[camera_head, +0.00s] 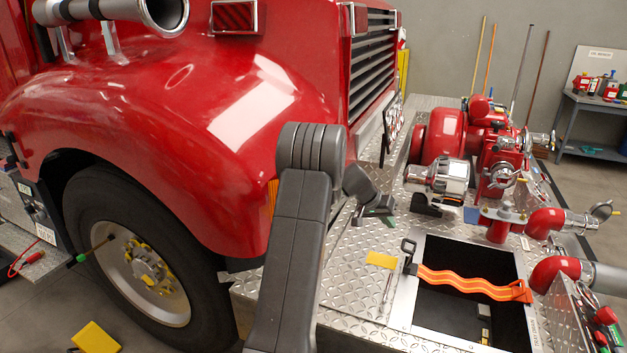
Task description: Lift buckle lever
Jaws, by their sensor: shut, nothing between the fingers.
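The buckle lever (408,247) is a small dark loop standing up at the left end of an orange strap (465,285). The strap lies across a dark open well in the diamond-plate bumper, and its right end meets an orange anchor at the well's right edge. My gripper (378,212) is small in the view, beyond my arm's elbow, above the plate and to the upper left of the buckle. It is shut and empty, apart from the lever. Its fingertips are hard to make out.
A red pump with chrome fittings (440,178) stands behind the well, and red pipe elbows (553,274) line its right side. The red truck fender (190,130) rises at left. A yellow pad (381,260) lies on otherwise clear plate left of the buckle.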

